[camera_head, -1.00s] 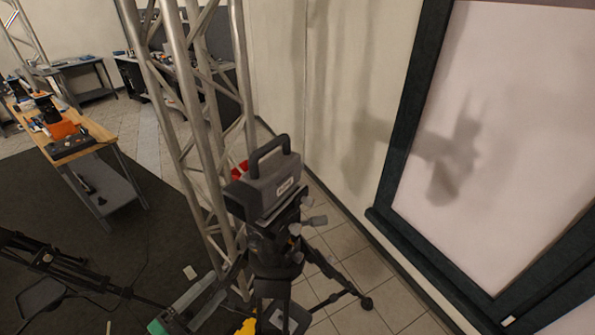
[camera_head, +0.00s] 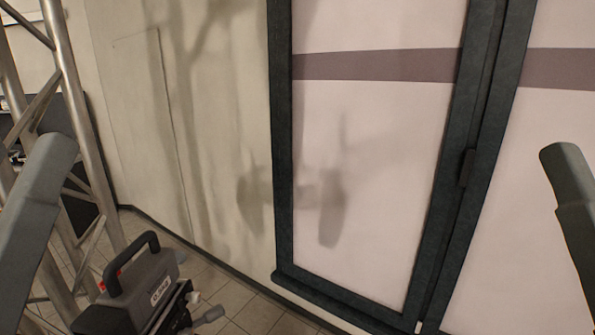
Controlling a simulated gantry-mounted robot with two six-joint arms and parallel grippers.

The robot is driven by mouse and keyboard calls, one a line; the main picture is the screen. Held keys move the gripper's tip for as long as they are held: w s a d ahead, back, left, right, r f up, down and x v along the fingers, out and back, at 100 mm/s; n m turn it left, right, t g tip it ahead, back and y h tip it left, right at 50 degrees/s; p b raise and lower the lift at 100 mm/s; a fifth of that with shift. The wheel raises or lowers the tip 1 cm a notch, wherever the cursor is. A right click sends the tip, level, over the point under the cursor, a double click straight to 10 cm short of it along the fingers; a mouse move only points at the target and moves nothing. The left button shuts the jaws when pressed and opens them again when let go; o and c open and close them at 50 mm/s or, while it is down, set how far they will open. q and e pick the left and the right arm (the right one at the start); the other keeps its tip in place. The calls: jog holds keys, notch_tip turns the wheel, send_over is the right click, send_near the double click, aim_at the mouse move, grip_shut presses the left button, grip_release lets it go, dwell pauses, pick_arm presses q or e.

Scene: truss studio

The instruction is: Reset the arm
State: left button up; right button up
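Parts of my two arms show as smooth grey-green links, one at the left edge and one at the right edge of the head view. Both stand raised, with rounded upper ends. No fingers show on either, and neither gripper is in the picture. I see nothing held.
A dark-framed glass door (camera_head: 375,150) with frosted panes fills the right. Tiled floor (camera_head: 235,300) shows below.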

pick_arm(q)
notch_tip(320, 180, up, 20)
jog(key=a+y+p, duration=0.1)
jog(key=p, duration=1.9)
notch_tip(320, 180, down, 61)
jog(key=b, duration=6.1)
jog(key=shift+w+f, duration=0.15)
jog(key=shift+w, duration=0.05)
jog(key=shift+m, duration=0.3)
jog(key=shift+c, duration=0.5)
